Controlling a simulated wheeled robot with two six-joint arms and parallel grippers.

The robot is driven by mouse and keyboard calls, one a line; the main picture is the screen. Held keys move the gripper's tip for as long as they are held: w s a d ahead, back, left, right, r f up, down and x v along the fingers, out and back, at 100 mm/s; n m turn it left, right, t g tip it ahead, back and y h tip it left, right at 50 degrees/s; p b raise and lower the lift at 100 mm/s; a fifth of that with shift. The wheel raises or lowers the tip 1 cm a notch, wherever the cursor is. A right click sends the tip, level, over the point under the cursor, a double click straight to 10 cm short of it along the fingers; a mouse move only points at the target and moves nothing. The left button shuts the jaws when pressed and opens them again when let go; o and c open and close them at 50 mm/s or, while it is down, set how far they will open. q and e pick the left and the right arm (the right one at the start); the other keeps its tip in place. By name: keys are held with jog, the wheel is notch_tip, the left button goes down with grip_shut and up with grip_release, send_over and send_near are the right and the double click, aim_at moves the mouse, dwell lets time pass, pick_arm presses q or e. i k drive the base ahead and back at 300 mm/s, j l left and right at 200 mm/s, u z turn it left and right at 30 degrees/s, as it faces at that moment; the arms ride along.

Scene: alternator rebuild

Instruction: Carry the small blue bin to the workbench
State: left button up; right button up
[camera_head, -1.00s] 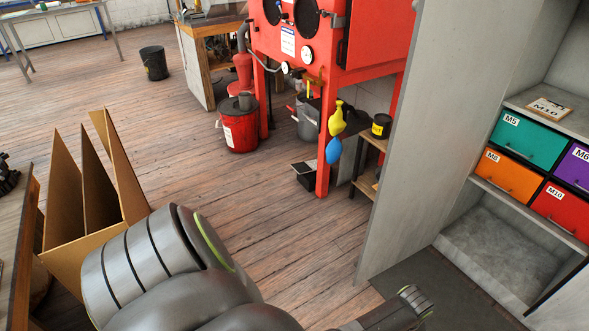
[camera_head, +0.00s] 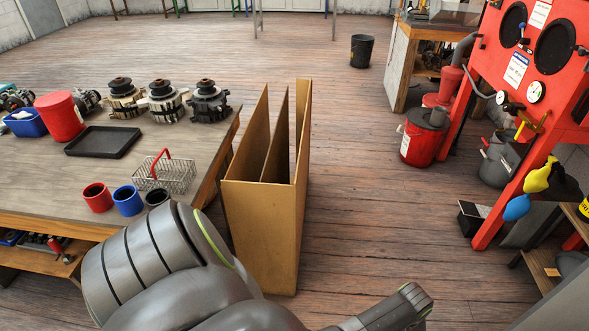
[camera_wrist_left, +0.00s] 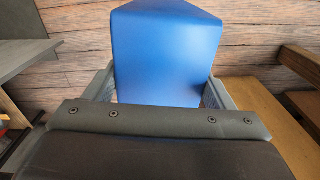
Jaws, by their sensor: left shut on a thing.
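The blue bin (camera_wrist_left: 168,50) fills the upper middle of the left wrist view, a smooth blue block shape with wooden floor behind it. My left gripper (camera_wrist_left: 158,88) is shut on it, with a grey finger at each side. The bin's lower part is hidden behind the gripper body. In the head view neither the held bin nor the gripper shows; only my grey arm links cross the bottom. The workbench (camera_head: 35,182) is the wooden table at the left of the head view. My right gripper is not in view.
The bench carries several alternators (camera_head: 165,100), a black tray (camera_head: 103,141), a red bucket (camera_head: 60,116), a wire basket (camera_head: 165,174) and small cups (camera_head: 97,197). A tall cardboard divider box (camera_head: 262,225) stands at its right end.

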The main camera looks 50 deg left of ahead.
aim_at(49, 182)
jog(key=u, duration=1.3)
